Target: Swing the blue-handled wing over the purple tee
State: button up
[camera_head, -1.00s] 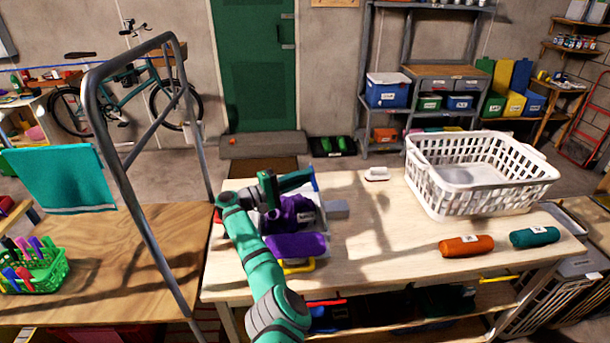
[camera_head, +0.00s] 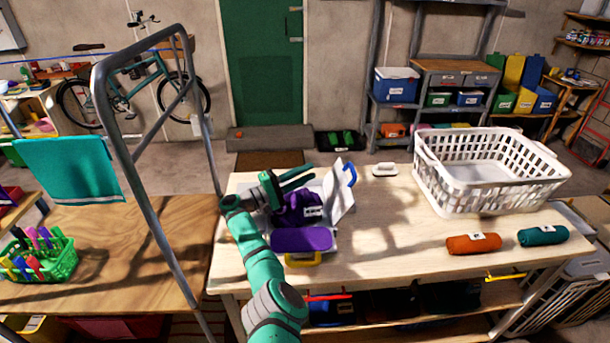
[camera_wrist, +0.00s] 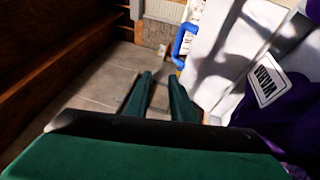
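The purple tee (camera_head: 297,210) lies bunched on the folding board on the worktable, with a smooth purple part (camera_head: 301,240) on the front panel. The white blue-handled wing (camera_head: 341,197) stands raised and tilted at the tee's right side, its blue handle (camera_head: 350,175) at the top. In the wrist view the wing (camera_wrist: 212,55) and handle (camera_wrist: 183,45) are right of and beyond my fingers, and the tee (camera_wrist: 290,120) is at the right edge. My gripper (camera_head: 308,176) is above the tee, left of the handle. Its fingers (camera_wrist: 160,85) are apart and empty.
A yellow handle (camera_head: 303,260) is at the board's front. A white basket (camera_head: 490,205), orange roll (camera_head: 473,244) and teal roll (camera_head: 543,236) are on the table's right. A small white-topped item (camera_head: 384,169) lies at the back. A grey metal rail (camera_head: 140,180) rises on the left.

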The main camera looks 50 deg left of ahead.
jog(key=v, duration=1)
jog(key=shift+s, duration=0.35)
jog(key=shift+w+f, duration=0.1)
